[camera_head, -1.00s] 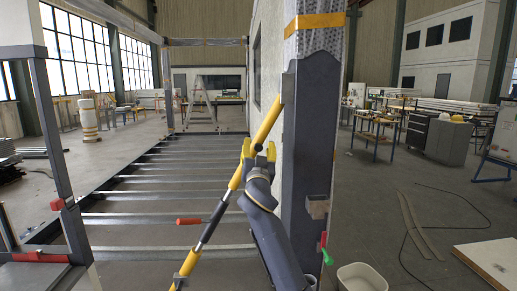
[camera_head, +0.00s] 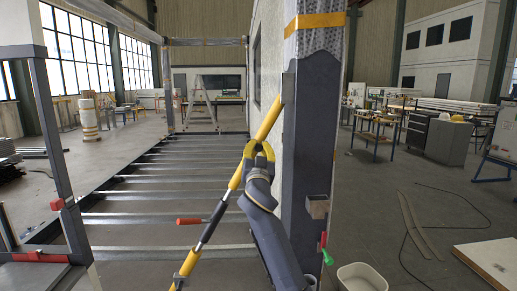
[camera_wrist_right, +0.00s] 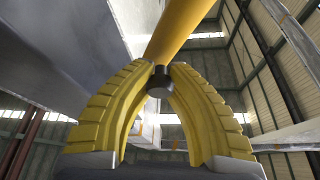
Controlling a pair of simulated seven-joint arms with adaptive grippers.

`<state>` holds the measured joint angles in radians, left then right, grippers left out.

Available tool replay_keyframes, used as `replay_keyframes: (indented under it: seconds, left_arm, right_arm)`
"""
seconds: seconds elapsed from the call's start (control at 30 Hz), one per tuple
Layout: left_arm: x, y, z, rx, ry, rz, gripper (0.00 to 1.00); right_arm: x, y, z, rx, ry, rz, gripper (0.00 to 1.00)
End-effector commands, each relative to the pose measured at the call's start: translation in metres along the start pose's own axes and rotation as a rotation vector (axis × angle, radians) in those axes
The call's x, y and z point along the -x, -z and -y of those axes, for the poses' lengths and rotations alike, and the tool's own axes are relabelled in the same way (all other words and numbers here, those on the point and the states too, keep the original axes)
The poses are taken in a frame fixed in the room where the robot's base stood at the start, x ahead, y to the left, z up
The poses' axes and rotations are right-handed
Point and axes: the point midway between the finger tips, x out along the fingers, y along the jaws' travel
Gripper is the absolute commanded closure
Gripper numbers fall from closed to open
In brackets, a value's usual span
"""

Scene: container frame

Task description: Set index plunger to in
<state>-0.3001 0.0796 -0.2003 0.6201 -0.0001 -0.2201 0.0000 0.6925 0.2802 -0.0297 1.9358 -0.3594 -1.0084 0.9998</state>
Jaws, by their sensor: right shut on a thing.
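My right gripper (camera_head: 257,144) is at the upper part of a slanted yellow brace (camera_head: 236,180). In the right wrist view, its two ribbed yellow fingers (camera_wrist_right: 161,68) curve together, with their tips closed on a small dark round knob, the index plunger (camera_wrist_right: 158,83). The knob hangs from a short stem beneath the yellow tube (camera_wrist_right: 180,28). The fingers cover the stem's sides, and how far the plunger sits in cannot be told. In the head view the knob is hidden by the gripper. My left gripper does not show.
A dark grey post (camera_head: 311,150) stands close to the right of my right gripper. A red-handled lever (camera_head: 190,221) sticks out left of the brace. A white bin (camera_head: 361,278) is on the floor at lower right. Metal floor beams (camera_head: 150,197) run at left.

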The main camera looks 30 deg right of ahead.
Motion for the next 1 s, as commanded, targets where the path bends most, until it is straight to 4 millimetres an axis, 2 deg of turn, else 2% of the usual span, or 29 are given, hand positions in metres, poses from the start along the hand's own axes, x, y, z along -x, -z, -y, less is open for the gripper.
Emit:
replay_keyframes:
  seconds: [0.3,0.53,0.57,0.8,0.83,1.0]
  left_arm:
    - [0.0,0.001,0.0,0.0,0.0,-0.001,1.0]
    - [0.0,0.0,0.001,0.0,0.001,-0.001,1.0]
    - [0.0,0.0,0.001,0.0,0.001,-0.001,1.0]
    - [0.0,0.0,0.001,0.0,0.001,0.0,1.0]
    - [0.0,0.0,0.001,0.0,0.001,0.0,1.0]
    - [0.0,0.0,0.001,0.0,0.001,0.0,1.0]
  right_arm:
    - [-0.017,-0.003,0.0,-0.004,-0.001,-0.006,1.0]
    - [-0.017,-0.003,-0.001,-0.002,-0.001,-0.008,1.0]
    - [-0.017,-0.002,-0.001,-0.002,-0.001,-0.008,0.83]
    - [-0.017,-0.004,0.0,-0.002,0.0,-0.005,0.55]
    - [-0.017,-0.004,0.0,-0.002,0.0,-0.005,0.51]
    - [-0.017,-0.005,0.0,-0.001,0.0,-0.004,0.51]
